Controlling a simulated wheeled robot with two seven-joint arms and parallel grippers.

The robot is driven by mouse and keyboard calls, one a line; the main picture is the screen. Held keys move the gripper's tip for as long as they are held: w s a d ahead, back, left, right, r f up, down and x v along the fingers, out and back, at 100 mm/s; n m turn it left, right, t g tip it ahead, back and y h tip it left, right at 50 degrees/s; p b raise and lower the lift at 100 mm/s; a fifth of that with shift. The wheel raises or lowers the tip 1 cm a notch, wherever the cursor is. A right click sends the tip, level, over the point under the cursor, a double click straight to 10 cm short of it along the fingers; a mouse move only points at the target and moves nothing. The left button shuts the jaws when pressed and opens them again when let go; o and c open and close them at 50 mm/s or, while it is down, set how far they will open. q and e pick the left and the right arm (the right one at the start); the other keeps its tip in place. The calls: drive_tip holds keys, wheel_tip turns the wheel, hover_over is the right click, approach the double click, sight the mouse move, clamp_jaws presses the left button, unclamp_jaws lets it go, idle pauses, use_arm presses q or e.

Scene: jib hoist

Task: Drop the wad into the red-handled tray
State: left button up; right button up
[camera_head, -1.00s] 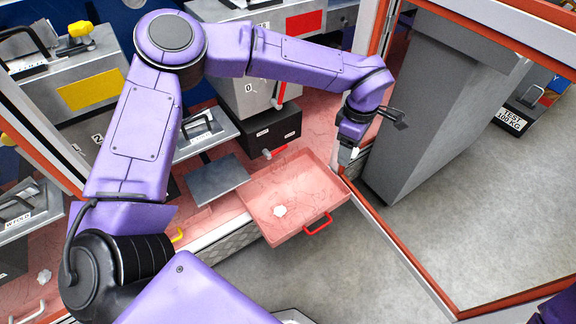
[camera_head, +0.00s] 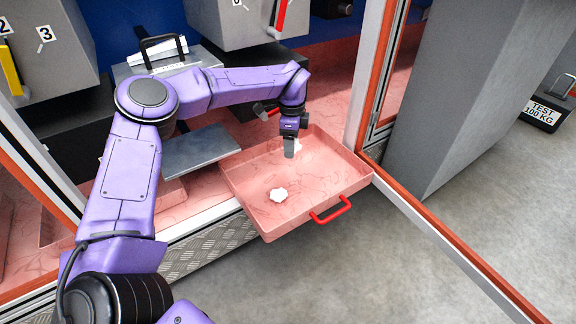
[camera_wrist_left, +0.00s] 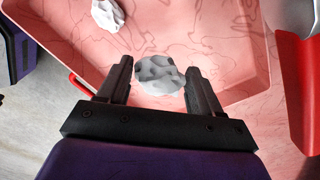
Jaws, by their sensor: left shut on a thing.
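The pink tray (camera_head: 325,187) with a red handle (camera_head: 331,210) on its front juts out over the floor; its inside fills much of the left wrist view (camera_wrist_left: 225,40). A white crumpled wad (camera_head: 278,195) lies in the tray; it also shows in the left wrist view (camera_wrist_left: 107,14). My left gripper (camera_head: 290,152) is above the far part of the tray, shut on another white wad (camera_wrist_left: 160,76) between its two fingers. In the head view, most of that held wad is hidden by the gripper. My right gripper is not in view.
A grey flat plate (camera_head: 200,150) sits left of the tray. An orange-edged frame post (camera_head: 376,70) stands just right of it. Grey cabinets and boxes are behind. A black 100 kg test weight (camera_head: 543,112) stands on the floor at right.

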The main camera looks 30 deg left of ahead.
use_arm(q)
drive_tip(key=shift+a+f+n+b, duration=0.3)
drive_tip(key=shift+a+f+n, duration=0.3)
drive_tip(key=shift+f+n, duration=0.45)
drive_tip(key=shift+f, duration=0.1)
wheel_tip(320, 180, down, 5)
drive_tip(key=b, duration=0.4)
drive_tip(key=shift+f, duration=0.1)
drive_tip(key=o, duration=1.1)
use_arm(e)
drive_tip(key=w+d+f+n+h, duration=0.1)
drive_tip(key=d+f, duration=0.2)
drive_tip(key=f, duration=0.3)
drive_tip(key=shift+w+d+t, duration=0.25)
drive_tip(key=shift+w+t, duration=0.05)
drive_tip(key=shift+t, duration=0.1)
